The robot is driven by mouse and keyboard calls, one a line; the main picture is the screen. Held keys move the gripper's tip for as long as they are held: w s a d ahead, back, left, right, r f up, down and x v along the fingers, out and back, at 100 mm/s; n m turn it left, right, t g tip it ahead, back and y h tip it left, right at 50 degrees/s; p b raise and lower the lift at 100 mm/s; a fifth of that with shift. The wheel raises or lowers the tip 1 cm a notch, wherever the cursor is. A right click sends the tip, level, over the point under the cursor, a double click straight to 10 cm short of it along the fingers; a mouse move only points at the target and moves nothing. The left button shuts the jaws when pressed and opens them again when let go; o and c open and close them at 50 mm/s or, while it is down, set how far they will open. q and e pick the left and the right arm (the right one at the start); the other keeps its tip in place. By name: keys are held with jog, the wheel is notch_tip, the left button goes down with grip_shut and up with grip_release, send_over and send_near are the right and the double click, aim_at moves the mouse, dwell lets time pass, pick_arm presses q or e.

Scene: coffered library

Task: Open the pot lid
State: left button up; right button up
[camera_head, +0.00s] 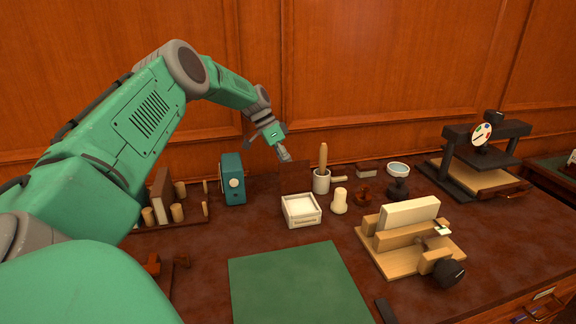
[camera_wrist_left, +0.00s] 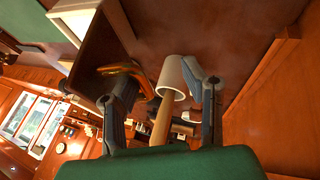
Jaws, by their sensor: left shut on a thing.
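A small white pot (camera_head: 321,183) with a side handle stands at the back of the desk, and a wooden stick (camera_head: 323,156) rises out of it. My left gripper (camera_head: 284,155) is above the desk, to the left of the stick in the head view. In the left wrist view, the white pot (camera_wrist_left: 172,76) and stick (camera_wrist_left: 161,122) appear between the two fingers of the left gripper (camera_wrist_left: 163,68). A curved orange-brown thing (camera_wrist_left: 142,78) shows beside one finger. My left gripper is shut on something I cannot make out. I cannot clearly identify a lid. My right gripper is out of view.
A white tray (camera_head: 301,212) stands in front of the pot, with a cream peg (camera_head: 339,201) beside it. A teal box (camera_head: 232,180) stands left. A wooden fixture (camera_head: 405,255) and dark press (camera_head: 480,160) are right. A green mat (camera_head: 297,287) lies in front.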

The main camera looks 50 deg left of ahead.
pick_arm(q)
jog(key=shift+a+r, duration=0.1)
jog(key=shift+a, duration=0.05)
notch_tip(320, 180, up, 10)
dwell(0.5)
jog(key=shift+w+f, duration=0.1)
jog(key=shift+f, duration=0.1)
jog(key=shift+f, duration=0.1)
